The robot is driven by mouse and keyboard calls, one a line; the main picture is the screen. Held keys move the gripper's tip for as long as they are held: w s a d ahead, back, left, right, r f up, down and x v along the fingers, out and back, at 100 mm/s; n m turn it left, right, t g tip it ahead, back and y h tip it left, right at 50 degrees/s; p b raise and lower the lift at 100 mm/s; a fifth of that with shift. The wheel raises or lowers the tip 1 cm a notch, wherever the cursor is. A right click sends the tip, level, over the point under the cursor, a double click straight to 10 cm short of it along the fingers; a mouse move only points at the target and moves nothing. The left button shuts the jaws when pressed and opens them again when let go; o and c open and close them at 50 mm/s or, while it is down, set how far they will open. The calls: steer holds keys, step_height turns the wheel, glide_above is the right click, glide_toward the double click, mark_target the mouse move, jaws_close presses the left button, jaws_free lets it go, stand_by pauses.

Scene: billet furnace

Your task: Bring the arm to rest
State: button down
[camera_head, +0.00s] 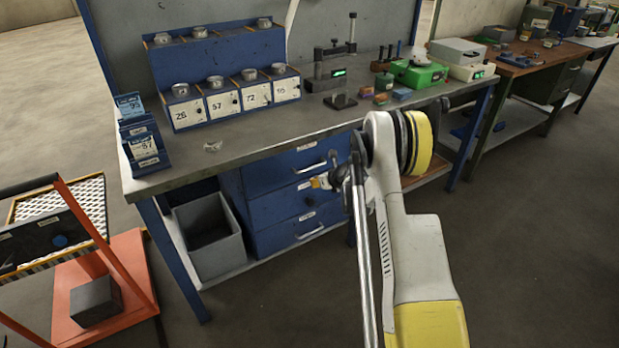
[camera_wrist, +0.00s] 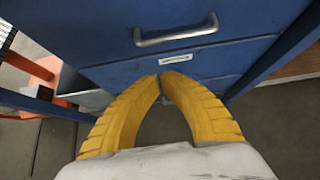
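My arm rises from the bottom of the head view, with its white and yellow joint in front of the workbench. My gripper (camera_wrist: 166,77) shows in the wrist view with two yellow ribbed fingers arching inward. Their tips meet or nearly meet, and nothing is between them. In the head view a small part of the gripper (camera_head: 320,182) shows in front of the blue drawers; the rest is hidden behind my arm. In the wrist view the fingertips point at the blue drawer unit (camera_wrist: 110,72), below a drawer handle (camera_wrist: 177,35). I cannot tell whether they touch it.
The workbench (camera_head: 255,150) carries a blue rack (camera_head: 222,75) with numbered slots and a green device (camera_head: 418,74). A grey bin (camera_head: 212,235) stands under the bench. An orange trolley (camera_head: 128,260) is at left. Floor at right is clear.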

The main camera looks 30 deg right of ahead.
steer(key=p+v, duration=0.1)
steer(key=v, duration=0.5)
steer(key=shift+d+p, duration=0.1)
steer(key=shift+p, duration=0.25)
steer(key=shift+r, duration=0.1)
steer(key=s+a+r+n+g, duration=0.1)
steer(key=s+a+r+n, duration=0.5)
steer(key=a+r+n, duration=0.45)
steer(key=s+a+r+n+g, duration=0.1)
steer(key=s+a+r+n, duration=0.6)
steer(key=r, duration=0.6)
steer(key=s+a+r+n, duration=0.1)
steer(key=s+a+n, duration=0.4)
steer(key=s+n, duration=0.4)
steer(key=s+a+r+n+g, duration=0.1)
steer(key=s+a+n, duration=0.4)
steer(key=s+n, duration=0.4)
steer(key=s, duration=0.5)
steer(key=shift+s+a+r+h, duration=0.15)
steer(key=shift+a+r+h, duration=0.05)
steer(key=shift+h, duration=0.1)
